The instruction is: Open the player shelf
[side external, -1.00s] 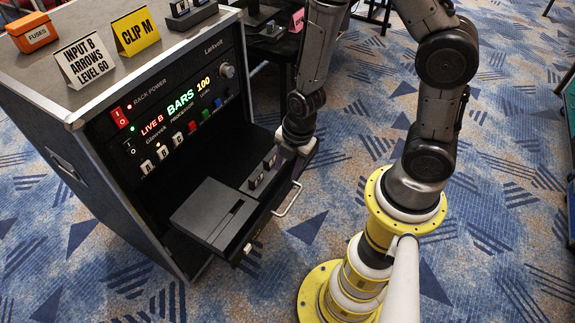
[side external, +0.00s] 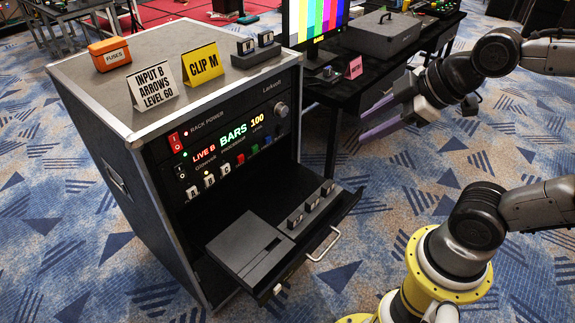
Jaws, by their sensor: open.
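The player shelf (side external: 336,211) of the black rack case (side external: 130,150) is slid out at the front, with its metal bar handle (side external: 325,245) on its front edge. A dark grey player box (side external: 250,247) with a slot sits on the shelf. My gripper (side external: 364,125), with two purple fingers, is open and empty. In the picture it is above and to the right of the shelf, apart from the handle, with its fingers pointing left.
A holder with several small cartridges (side external: 310,204) is on the shelf. On top of the case stand an orange FUSES box (side external: 110,54), two signs, INPUT B (side external: 153,87) and CLIP M (side external: 202,64), and a small rack (side external: 256,50). A black table with a colour-bar monitor (side external: 315,18) is behind.

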